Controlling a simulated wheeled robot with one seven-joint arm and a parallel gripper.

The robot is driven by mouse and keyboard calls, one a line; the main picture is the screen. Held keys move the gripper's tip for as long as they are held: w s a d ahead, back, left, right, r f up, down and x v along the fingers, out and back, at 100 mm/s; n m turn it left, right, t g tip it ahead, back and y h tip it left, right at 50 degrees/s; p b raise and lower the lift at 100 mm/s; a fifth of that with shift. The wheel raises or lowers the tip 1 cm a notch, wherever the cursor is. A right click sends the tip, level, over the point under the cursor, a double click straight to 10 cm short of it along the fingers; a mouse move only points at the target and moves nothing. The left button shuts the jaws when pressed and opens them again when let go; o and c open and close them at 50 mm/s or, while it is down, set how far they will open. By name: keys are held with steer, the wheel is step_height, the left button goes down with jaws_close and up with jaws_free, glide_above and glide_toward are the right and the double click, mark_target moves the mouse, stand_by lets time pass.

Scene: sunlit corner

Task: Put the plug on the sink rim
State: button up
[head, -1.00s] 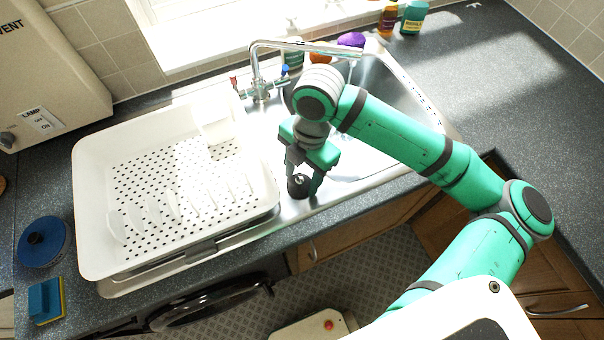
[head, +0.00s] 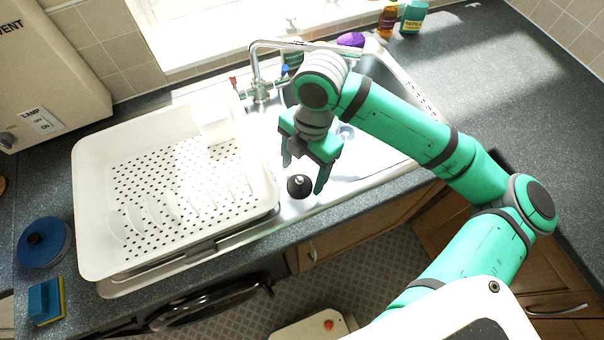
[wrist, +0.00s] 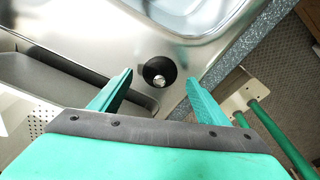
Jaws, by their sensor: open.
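The plug (head: 299,186) is a black round stopper with a small metal knob on top. It lies on the metal sink rim (head: 318,200), between the white dish rack and the front edge of the basin. In the wrist view the plug (wrist: 159,72) sits on bare steel, just beyond and between my fingertips. My gripper (head: 303,172) is open and empty, above the plug and apart from it. In the wrist view both fingers of my gripper (wrist: 160,78) are spread wide. The sink basin (head: 375,140) is partly hidden behind my arm.
The white dish rack (head: 90,200) stands close to the left of the plug. The tap (head: 262,80) rises behind my gripper. A blue pan lid (head: 43,242) and a sponge (head: 46,301) lie at far left. Bottles (head: 412,17) stand at the back; the right worktop (head: 500,110) is clear.

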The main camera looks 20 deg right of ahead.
mark_target(307, 177)
step_height(307, 177, up, 10)
steer(key=d, duration=0.1)
steer(key=shift+w+d+f, duration=0.15)
steer(key=shift+w+f, duration=0.1)
stand_by(0.4)
